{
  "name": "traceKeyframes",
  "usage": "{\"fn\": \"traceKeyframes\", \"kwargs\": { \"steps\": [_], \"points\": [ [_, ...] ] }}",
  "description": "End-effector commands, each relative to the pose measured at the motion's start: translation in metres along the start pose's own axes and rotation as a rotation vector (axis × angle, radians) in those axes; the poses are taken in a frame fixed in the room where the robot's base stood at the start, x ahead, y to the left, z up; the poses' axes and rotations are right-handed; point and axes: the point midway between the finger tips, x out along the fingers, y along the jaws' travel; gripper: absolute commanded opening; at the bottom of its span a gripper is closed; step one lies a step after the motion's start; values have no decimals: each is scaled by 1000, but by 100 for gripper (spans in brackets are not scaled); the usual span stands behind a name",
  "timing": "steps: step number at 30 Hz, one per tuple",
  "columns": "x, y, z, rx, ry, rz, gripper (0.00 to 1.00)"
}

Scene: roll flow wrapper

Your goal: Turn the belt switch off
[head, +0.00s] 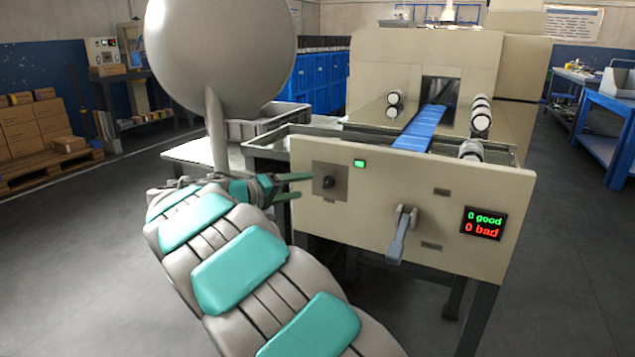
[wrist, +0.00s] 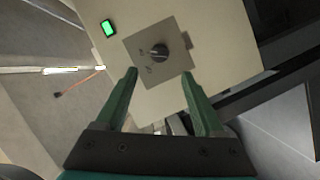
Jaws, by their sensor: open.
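The belt switch is a dark rotary knob (head: 328,182) on a grey square plate, at the left of the machine's beige front panel (head: 380,218). The knob also shows in the wrist view (wrist: 160,52), with small marks on the plate beside it. My gripper (head: 296,186) is open and empty, just left of the plate in the head view. In the wrist view its green fingers (wrist: 160,85) point at the plate, with the knob beyond and between the tips. They look apart from the knob. A green light (head: 359,163) is lit beside the plate.
A grey lever (head: 402,235) hangs from the panel right of the knob. A display (head: 483,223) reads "0 good, 0 bad". A blue belt (head: 420,128) runs into the machine. A large grey round body (head: 222,50) stands at upper left. Floor in front is clear.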

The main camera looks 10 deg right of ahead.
Motion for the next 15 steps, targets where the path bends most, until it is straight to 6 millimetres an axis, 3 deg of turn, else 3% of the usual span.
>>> {"fn": "traceKeyframes", "kwargs": {
  "steps": [9, 15],
  "points": [
    [48, 0, 2, -3, -6, 0, 70],
    [68, 0, 2, -1, -5, -2, 70]
  ]
}}
